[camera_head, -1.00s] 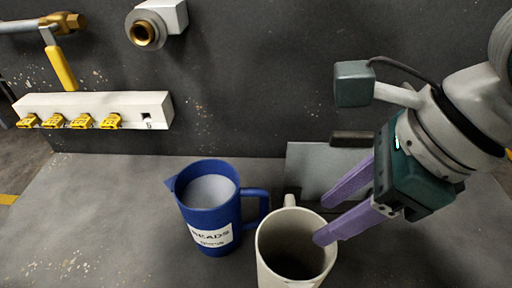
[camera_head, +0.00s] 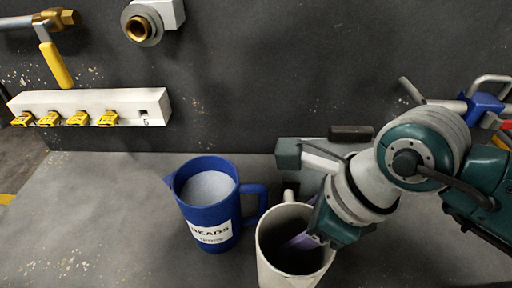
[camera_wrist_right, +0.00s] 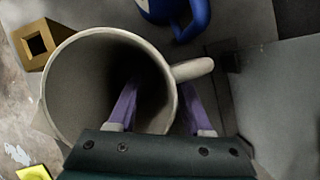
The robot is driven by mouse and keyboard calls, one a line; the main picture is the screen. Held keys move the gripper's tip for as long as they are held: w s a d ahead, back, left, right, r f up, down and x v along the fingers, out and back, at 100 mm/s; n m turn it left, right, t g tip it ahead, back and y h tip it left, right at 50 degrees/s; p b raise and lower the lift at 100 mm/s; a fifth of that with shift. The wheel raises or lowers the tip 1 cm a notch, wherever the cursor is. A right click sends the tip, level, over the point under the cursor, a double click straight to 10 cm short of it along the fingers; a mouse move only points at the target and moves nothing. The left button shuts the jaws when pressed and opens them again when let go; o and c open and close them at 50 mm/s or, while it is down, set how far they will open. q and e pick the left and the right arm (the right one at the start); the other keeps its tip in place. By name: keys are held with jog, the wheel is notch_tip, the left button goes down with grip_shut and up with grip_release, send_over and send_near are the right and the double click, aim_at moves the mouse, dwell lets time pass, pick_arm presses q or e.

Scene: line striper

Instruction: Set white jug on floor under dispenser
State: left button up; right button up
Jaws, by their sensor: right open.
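The white jug (camera_head: 264,266) stands upright and looks empty on the grey deck, at the lower middle of the head view. Its handle points toward the back wall. My right gripper (camera_head: 302,238) reaches down over its right side. In the right wrist view, the purple fingers of this gripper (camera_wrist_right: 158,98) are spread. One finger is inside the jug (camera_wrist_right: 62,62) and the other is outside its wall, near the handle (camera_wrist_right: 192,69). Whether either finger touches the wall is unclear. My left gripper is out of view. I cannot identify a dispenser for certain.
A blue jug (camera_head: 208,222) labelled BEADS, full of pale beads, stands close left of the white jug. A brass fitting (camera_head: 138,29), a yellow-handled valve (camera_head: 56,64) and a white block with yellow tags (camera_head: 92,103) are at the dark wall. The deck's left is clear.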

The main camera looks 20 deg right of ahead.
grip_shut()
dwell(0.3)
dwell(0.4)
